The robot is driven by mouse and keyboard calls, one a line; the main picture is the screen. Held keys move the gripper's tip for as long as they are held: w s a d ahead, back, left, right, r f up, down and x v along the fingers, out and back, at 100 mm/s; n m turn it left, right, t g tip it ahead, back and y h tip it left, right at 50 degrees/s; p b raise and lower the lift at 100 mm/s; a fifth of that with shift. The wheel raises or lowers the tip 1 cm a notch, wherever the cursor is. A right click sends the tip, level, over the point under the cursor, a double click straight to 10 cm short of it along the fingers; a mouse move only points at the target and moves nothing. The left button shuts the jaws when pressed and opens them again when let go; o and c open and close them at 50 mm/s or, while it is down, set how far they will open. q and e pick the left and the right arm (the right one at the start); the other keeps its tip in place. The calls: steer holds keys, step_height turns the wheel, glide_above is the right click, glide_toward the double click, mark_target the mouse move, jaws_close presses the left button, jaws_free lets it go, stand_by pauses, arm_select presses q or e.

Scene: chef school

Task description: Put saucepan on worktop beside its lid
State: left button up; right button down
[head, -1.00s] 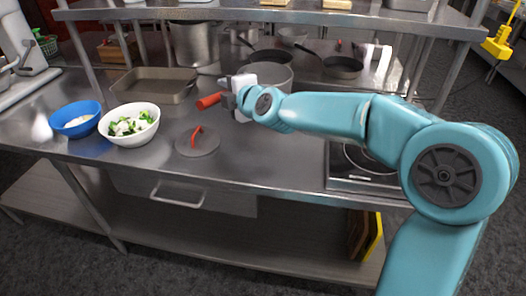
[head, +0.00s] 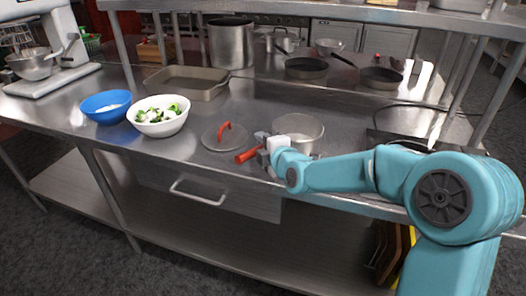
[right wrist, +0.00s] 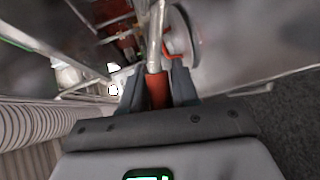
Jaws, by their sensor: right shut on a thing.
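The saucepan (head: 299,130) is a grey metal pot with a red-tipped handle (head: 246,155). In the head view it is just right of its lid, upright, at or just above the worktop; I cannot tell if its base touches. My right gripper (head: 264,148) is shut on the saucepan's handle. The right wrist view shows the red grip (right wrist: 157,90) between my two dark fingers. The lid (head: 213,142) is a flat grey disc with a red arched handle, lying on the worktop (head: 190,157); it also shows in the right wrist view (right wrist: 184,32). My left gripper is out of view.
A white bowl of greens and white pieces (head: 160,128) and a blue bowl (head: 98,112) stand left of the lid. A baking tin (head: 212,93), a tall pot (head: 232,45) and two frying pans are behind. A hob (head: 395,138) lies to the right.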

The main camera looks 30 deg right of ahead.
steer(key=shift+w+f, duration=0.15)
steer(key=shift+f, duration=0.65)
steer(key=shift+r, duration=0.1)
steer(key=c, duration=1.3)
jaws_free()
steer(key=shift+f, duration=0.25)
steer(key=o, duration=0.5)
steer(key=shift+c, duration=0.2)
steer(key=shift+r, duration=0.1)
